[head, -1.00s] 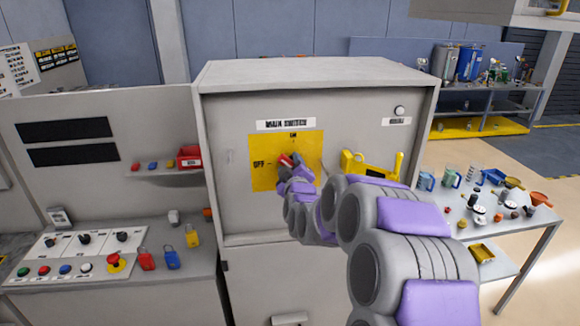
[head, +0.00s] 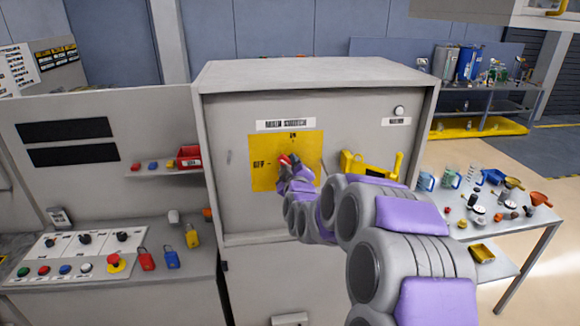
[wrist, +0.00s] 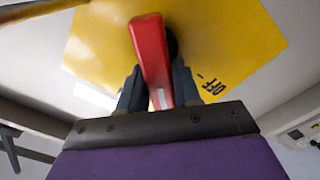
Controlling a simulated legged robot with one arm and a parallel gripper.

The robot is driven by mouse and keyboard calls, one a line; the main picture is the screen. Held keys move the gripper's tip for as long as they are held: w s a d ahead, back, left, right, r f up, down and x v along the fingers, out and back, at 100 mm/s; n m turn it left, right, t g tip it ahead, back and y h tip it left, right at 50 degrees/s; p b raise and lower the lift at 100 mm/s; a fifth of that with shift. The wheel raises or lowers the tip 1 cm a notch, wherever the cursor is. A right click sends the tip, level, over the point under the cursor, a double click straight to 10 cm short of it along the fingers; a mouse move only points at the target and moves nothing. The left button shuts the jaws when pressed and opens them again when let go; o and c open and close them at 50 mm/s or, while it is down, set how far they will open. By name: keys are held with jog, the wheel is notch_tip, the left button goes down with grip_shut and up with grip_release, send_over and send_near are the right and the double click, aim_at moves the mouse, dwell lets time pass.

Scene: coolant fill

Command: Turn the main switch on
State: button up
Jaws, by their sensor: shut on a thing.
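The main switch has a red handle (head: 284,159) on a yellow plate (head: 262,178) on the grey cabinet front. The plate is marked OFF at its left and ON at its top; a label sits above it. My gripper (head: 290,167) is at the handle and hides part of it. In the wrist view the red handle (wrist: 151,60) stands between the two dark fingers of my gripper (wrist: 158,88), which are shut on it. In the head view its visible end points up and to the left, but its exact angle is partly hidden.
A yellow bracket (head: 371,163) is on the cabinet front to the right of my gripper. A control panel (head: 75,250) with buttons and coloured padlocks is at the left. A table (head: 521,226) with small items stands at the right.

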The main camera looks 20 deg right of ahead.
jog(key=shift+f, duration=0.1)
jog(key=m+b, duration=0.1)
jog(key=m, duration=0.1)
jog(key=m+b, duration=0.1)
jog(key=m, duration=0.2)
jog(key=shift+s+d, duration=0.1)
jog(key=shift+d, duration=0.25)
jog(key=shift+s+d+r+m+b, duration=0.15)
jog(key=shift+m+b, duration=0.25)
jog(key=shift+m, duration=0.65)
jog(key=shift+w+d+r+m+b, duration=0.15)
jog(key=shift+m+b, duration=0.25)
jog(key=shift+m, duration=0.65)
jog(key=shift+s+d, duration=0.1)
jog(key=o, duration=1)
jog(key=shift+c, duration=0.2)
